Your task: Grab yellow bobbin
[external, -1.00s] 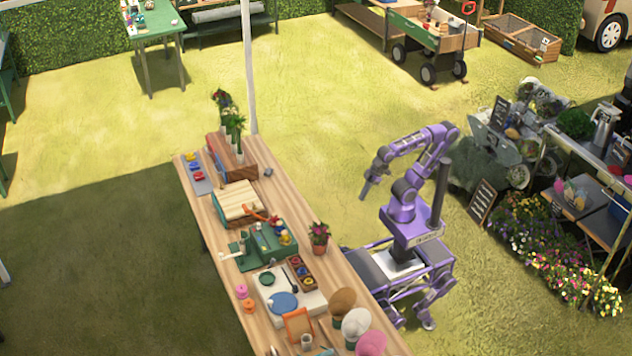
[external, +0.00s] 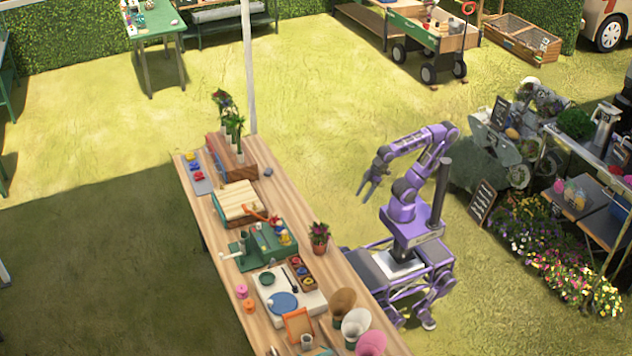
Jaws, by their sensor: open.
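My gripper (external: 367,194) is open and empty. It points down in the air over the grass, to the right of the long wooden table (external: 225,222). Small yellow pieces show in several places on the table. One yellow piece (external: 285,238) is on the green device (external: 262,250) at the middle. Another yellow piece (external: 197,168) sits among blue and red ones on the grey tray (external: 203,186) at the far end. A wooden box (external: 308,284) holds several small coloured round pieces. I cannot tell which yellow piece is the bobbin. My gripper touches none of them.
A potted plant (external: 320,237) stands at the table's right edge, between my gripper and the green device. Cone-shaped items (external: 355,325) stand at the near end. A flower bed (external: 555,255) and a stall are to the right. Open grass lies behind.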

